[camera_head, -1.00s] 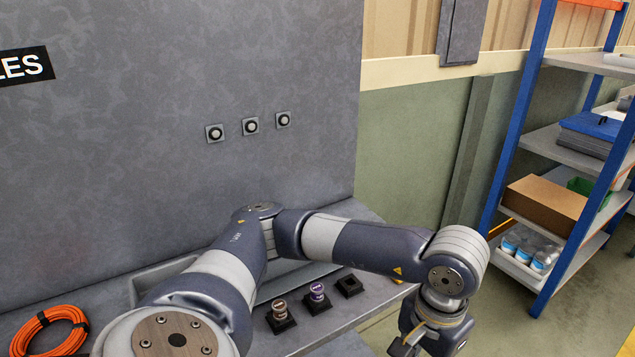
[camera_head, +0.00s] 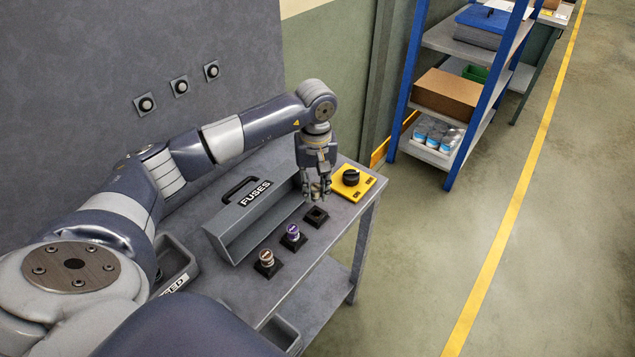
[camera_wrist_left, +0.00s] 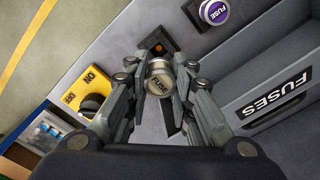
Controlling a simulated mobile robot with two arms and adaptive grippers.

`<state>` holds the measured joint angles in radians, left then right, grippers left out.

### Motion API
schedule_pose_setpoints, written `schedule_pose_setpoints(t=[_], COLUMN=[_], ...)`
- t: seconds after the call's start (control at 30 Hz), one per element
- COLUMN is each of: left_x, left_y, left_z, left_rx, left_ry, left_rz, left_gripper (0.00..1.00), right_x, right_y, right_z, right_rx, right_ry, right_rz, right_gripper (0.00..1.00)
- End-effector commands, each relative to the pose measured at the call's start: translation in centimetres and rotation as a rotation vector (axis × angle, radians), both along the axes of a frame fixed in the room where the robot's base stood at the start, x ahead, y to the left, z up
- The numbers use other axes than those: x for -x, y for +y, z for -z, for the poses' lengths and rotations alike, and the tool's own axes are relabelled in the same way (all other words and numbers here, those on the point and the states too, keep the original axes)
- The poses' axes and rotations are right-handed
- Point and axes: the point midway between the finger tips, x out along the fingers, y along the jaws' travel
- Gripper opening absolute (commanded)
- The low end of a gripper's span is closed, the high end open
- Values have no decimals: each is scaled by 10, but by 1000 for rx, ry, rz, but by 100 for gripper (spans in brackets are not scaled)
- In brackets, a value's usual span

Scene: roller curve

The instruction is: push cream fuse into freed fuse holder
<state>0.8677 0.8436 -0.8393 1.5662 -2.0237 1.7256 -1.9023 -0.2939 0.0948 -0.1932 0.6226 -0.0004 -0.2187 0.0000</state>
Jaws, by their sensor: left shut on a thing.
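My left gripper (camera_head: 317,190) reaches down over the workbench, shut on a cream fuse (camera_wrist_left: 159,79) marked FUSE. In the head view the fuse is small and partly hidden between the fingers. The empty black fuse holder (camera_head: 317,217) stands on the bench just in front of the gripper; in the left wrist view it shows (camera_wrist_left: 158,43) just beyond the fuse. The held fuse looks apart from the holder. My right gripper is not in view.
A grey FUSES box (camera_head: 228,228) with a handle stands behind the holders, close to the gripper. A yellow switch box (camera_head: 352,183) with a black knob is at the bench's right end. A grey bin (camera_head: 181,268) stands at left.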

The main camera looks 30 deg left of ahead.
Motion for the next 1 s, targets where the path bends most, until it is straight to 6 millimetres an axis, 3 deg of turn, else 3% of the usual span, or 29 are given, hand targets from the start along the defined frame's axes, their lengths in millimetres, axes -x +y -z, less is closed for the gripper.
schedule_pose_setpoints(t=[0.27,0.53,1.0], left_x=[0,0,0], left_y=[-1,0,-1], left_z=[26,49,51], left_rx=[1,0,0], left_ry=[2,-1,-1], left_rz=[1,2,2], left_gripper=[0,0,0], right_x=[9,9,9], right_y=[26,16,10], right_z=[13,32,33], right_rx=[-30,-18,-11], right_ry=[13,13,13], right_rz=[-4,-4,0], right_gripper=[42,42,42])
